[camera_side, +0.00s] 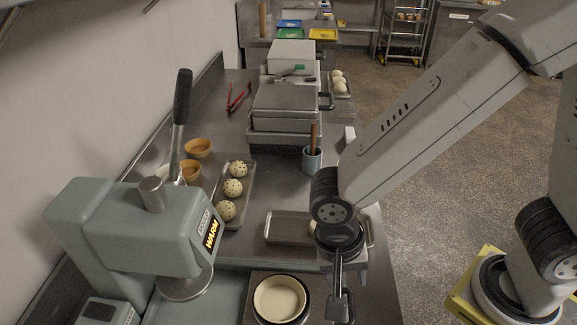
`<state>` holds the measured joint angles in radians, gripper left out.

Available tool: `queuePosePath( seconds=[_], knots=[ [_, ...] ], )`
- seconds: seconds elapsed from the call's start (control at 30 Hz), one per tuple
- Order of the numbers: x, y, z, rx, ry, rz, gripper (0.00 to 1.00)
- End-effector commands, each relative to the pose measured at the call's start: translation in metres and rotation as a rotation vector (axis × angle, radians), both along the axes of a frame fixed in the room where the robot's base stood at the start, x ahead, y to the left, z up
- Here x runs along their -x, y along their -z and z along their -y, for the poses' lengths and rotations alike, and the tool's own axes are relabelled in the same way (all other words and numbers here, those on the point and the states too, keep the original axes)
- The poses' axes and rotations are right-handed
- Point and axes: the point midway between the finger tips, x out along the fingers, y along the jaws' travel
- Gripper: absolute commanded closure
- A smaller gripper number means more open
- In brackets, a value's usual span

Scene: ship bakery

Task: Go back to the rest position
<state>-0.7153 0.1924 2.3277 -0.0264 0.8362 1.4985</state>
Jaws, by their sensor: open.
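My gripper (339,310) hangs fingers down over the front right of the steel counter (262,207), just right of a dark pan with a cream inside (280,299). It is open, and I see nothing between its fingers. A small tray (286,228) lies behind it, partly hidden by my wrist. A pale round piece shows at the tray's right end, mostly covered by my arm.
A green-grey press (135,230) with a long black-handled lever stands at left. A tray of speckled dough balls (232,187), orange-brown cups (198,148), a blue-grey cup (312,160), lidded metal boxes (285,105) and red tongs (238,98) stand behind. The aisle right is mostly clear.

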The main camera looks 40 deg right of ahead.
Motion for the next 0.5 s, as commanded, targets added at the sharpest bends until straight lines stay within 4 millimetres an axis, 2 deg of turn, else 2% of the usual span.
queuePosePath(
  seconds=[0.27, 0.5],
  knots=[
    [-0.001, 0.000, 0.002, -0.006, -0.006, 0.001, 0.47],
    [-0.015, 0.001, 0.018, -0.056, -0.077, 0.016, 0.47]
  ],
)
